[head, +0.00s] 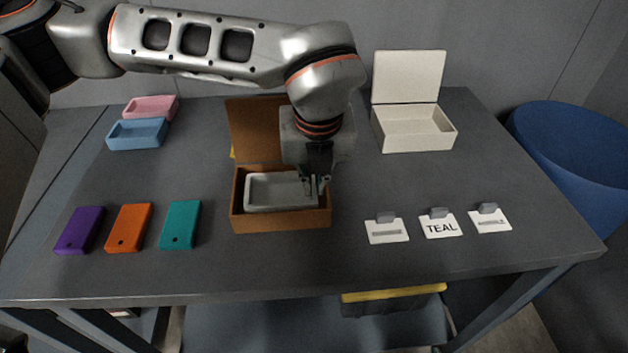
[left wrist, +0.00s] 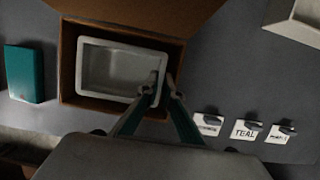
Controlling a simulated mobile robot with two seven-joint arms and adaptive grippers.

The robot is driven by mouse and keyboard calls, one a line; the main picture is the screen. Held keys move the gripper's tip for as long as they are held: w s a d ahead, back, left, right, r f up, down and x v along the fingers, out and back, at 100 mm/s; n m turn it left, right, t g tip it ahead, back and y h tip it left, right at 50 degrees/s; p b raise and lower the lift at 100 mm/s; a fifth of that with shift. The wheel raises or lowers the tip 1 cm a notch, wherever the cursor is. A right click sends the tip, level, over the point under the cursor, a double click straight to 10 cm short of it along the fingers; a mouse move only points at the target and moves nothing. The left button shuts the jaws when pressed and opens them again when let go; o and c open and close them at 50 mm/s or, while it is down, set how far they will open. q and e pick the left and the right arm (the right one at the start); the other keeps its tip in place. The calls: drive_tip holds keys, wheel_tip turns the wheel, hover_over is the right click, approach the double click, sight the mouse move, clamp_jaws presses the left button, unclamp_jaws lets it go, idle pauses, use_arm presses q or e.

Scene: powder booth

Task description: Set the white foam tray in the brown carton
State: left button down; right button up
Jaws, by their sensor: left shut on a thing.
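The white foam tray (head: 281,191) is inside the open brown carton (head: 281,222), seen in the head view. It also shows in the left wrist view (left wrist: 108,70), within the carton's walls (left wrist: 68,60). My left gripper (head: 316,186) reaches down from above at the carton's right side. It is shut on the tray's right edge, one finger on each side of the wall. Whether the tray touches the carton floor is hard to tell. The carton's lid (head: 256,130) stands up at the back, partly hidden by my arm. My right gripper is not in view.
Purple (head: 80,230), orange (head: 129,228) and teal (head: 180,225) blocks lie at the left. Pink (head: 151,108) and blue (head: 138,133) trays stand behind them. A white open box (head: 414,133) is at the back right. Tags with clips, one reading TEAL (head: 440,225), lie front right.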

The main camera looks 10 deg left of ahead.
use_arm(q)
drive_tip(key=shift+f, duration=0.1)
drive_tip(key=c, duration=2.2)
unclamp_jaws()
drive_tip(key=shift+o, duration=0.2)
drive_tip(key=v, duration=1.2)
drive_tip(key=shift+s, duration=0.2)
